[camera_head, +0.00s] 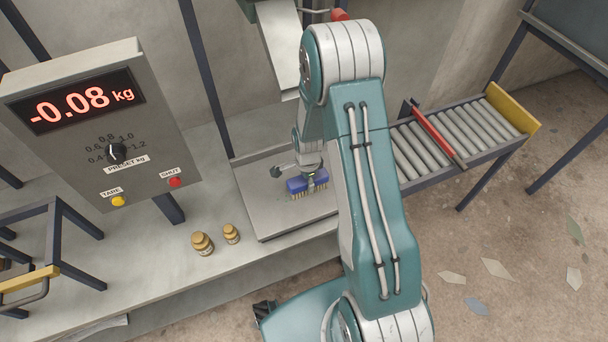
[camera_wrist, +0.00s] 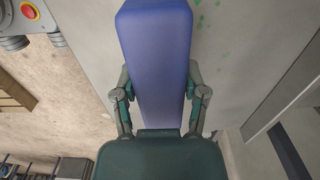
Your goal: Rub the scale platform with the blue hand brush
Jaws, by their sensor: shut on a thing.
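The blue hand brush (camera_head: 297,185) is held by my gripper (camera_head: 311,174), bristles down, over the grey scale platform (camera_head: 262,212) in the head view. The bristles appear at or very near the platform surface; I cannot tell if they touch. In the wrist view the brush's blue block (camera_wrist: 155,60) lies between the two fingers of my gripper (camera_wrist: 160,95), which is shut on it. Small green marks (camera_wrist: 205,20) show on the pale surface beside the brush in the wrist view. My arm hides the platform's right part in the head view.
A display box (camera_head: 155,150) reading -0.08 kg stands at the left, with a yellow tare button and a red shut button. Two brass weights (camera_head: 202,243) stand on the bench left of the platform. A roller conveyor (camera_head: 455,135) lies to the right.

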